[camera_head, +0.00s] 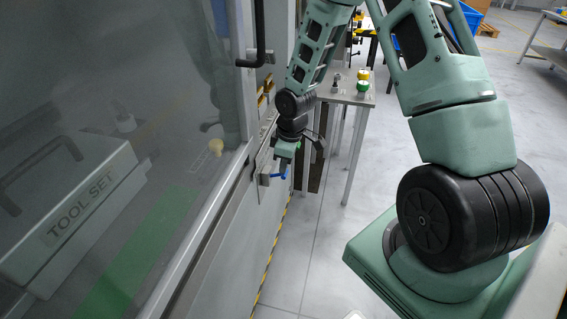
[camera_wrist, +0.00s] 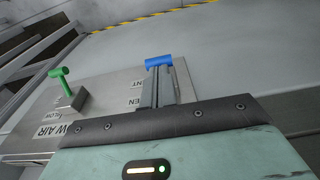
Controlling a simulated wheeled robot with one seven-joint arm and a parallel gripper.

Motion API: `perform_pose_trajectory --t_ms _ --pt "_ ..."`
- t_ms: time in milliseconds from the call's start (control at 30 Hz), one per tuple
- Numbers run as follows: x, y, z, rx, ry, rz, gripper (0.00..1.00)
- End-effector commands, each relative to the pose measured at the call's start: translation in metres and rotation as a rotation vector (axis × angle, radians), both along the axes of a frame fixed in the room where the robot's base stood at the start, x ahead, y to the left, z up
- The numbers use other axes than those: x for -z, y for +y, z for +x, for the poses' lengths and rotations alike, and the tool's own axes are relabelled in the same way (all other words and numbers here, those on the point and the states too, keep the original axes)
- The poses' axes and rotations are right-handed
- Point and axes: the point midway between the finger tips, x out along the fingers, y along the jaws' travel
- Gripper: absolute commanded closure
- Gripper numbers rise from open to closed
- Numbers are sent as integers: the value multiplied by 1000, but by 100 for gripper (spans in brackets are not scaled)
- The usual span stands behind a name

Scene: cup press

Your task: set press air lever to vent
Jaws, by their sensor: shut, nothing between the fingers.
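A metal control panel (camera_wrist: 112,98) carries a blue-handled lever (camera_wrist: 158,61) and a green-handled lever (camera_wrist: 60,73). Partly hidden lettering near the blue lever ends in "ENT" and "EN"; its name label is hidden behind my gripper. Lettering ending in "W AIR" is by the green lever. My gripper (camera_wrist: 160,88) is shut and empty, its fingertips right at the blue handle; whether they touch it I cannot tell. In the head view my gripper (camera_head: 283,163) points down at the panel's outer side, with the blue lever (camera_head: 279,176) just below it.
A glazed cabinet door (camera_head: 120,130) with a black handle (camera_head: 258,45) fills the left, with a box marked "TOOL SET" (camera_head: 85,208) behind the glass. A small metal table (camera_head: 340,92) with green and yellow items stands beyond my gripper. Grey floor (camera_head: 320,240) is clear beside the machine.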

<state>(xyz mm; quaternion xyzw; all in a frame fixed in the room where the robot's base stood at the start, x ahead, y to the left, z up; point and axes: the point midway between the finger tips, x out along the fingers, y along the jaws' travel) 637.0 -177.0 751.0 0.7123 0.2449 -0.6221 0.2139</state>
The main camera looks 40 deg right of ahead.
Motion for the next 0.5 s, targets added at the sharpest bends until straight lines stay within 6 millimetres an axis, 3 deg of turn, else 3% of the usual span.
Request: perform_pose_trajectory --t_ms 200,500 --pt "2 -2 -3 2 -3 5 100" --pt "8 -6 -9 9 -166 136 100"
